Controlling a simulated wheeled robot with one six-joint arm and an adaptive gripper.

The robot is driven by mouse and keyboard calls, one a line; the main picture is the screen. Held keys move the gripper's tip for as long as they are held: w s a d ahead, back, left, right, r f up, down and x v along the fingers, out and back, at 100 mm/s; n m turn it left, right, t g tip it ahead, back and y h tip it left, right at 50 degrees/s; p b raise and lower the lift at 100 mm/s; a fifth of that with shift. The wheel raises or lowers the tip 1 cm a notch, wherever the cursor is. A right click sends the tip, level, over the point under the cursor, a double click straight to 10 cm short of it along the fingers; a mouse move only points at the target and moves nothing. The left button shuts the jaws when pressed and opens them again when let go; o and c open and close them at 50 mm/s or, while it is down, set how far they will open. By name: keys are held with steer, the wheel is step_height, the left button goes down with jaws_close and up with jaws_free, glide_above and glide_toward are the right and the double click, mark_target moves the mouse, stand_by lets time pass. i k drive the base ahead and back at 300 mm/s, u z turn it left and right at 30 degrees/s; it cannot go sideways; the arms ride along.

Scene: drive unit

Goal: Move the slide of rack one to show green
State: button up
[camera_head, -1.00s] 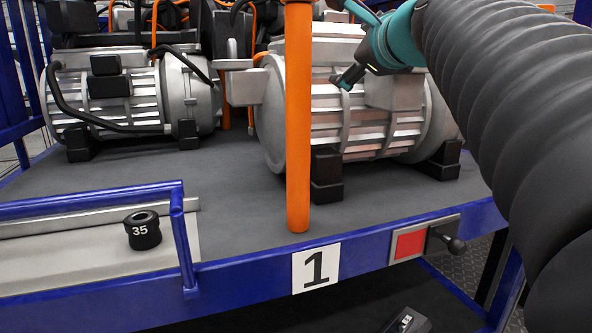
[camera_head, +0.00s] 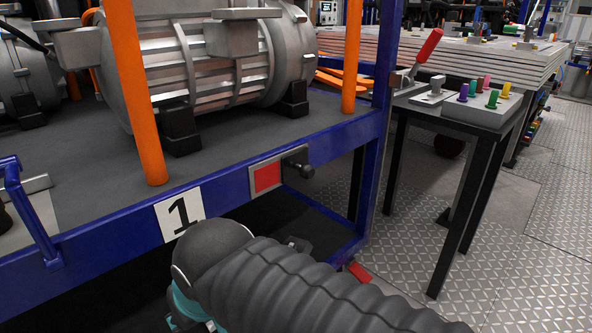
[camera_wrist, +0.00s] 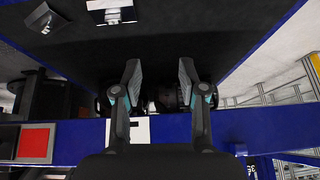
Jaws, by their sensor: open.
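The slide of rack one is on the blue front beam, right of the white "1" label (camera_head: 180,213). Its plate shows a red field (camera_head: 267,178), with a dark cover and black knob (camera_head: 301,167) at its right. No green shows. In the wrist view the red field (camera_wrist: 33,144) is at lower left, with part of the dark cover at the left edge. My gripper (camera_wrist: 160,75) is open and empty, its fingers apart before the beam and white label (camera_wrist: 127,128), to one side of the slide. In the head view my arm hides the fingers.
An orange post (camera_head: 137,95) and a large grey motor (camera_head: 205,60) stand on the rack deck. A small table (camera_head: 455,112) with a red-handled lever and coloured pegs stands at the right.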

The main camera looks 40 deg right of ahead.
mark_target(295, 165)
steer(key=k, duration=0.3)
steer(key=u, duration=1.05)
steer(key=i, duration=0.85)
steer(key=z, duration=3.05)
steer(key=i, duration=0.5)
steer(key=u, duration=0.05)
